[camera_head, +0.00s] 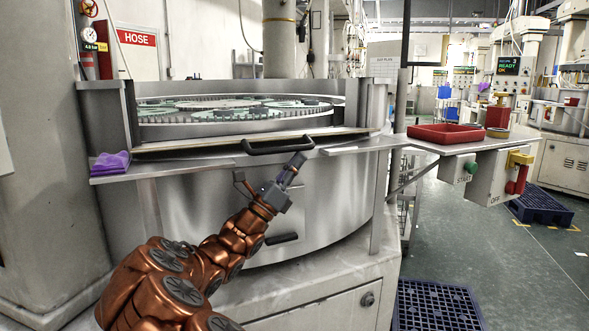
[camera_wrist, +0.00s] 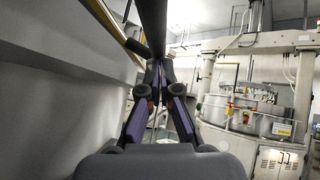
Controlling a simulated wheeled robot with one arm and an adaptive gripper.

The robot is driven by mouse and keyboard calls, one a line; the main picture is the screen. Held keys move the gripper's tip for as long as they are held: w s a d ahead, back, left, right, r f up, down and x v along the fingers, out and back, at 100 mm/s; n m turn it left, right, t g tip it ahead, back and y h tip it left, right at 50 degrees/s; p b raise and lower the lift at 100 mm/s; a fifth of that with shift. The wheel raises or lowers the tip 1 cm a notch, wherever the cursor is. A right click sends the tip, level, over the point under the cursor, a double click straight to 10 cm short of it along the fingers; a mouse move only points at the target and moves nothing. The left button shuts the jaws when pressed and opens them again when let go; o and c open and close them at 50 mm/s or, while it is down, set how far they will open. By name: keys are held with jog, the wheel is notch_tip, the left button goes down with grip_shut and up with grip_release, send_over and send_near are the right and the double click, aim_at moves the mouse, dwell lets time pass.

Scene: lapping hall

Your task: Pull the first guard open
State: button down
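The first guard (camera_head: 205,147) is a pale flat panel across the front of the round lapping machine, below the opening onto the toothed plate. Its black bar handle (camera_head: 262,149) sticks out at the front edge. My gripper (camera_head: 298,159) is at the right part of this handle, reaching up from below. In the wrist view, the fingers of my gripper (camera_wrist: 158,74) draw close together at their tips around the black handle (camera_wrist: 152,25), which runs away to the top edge. The exact contact is partly hidden by the fingertips.
A purple cloth (camera_head: 110,163) lies on the left ledge. At right, a red tray (camera_head: 447,138) stands on a shelf above the start box (camera_head: 459,169) and the off switch box (camera_head: 500,175).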

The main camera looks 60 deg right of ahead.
jog(key=s+d+f+p+v, duration=0.1)
jog(key=s+v, duration=0.1)
jog(key=v, duration=1)
jog(key=shift+a+f, duration=0.35)
jog(key=shift+f, duration=0.3)
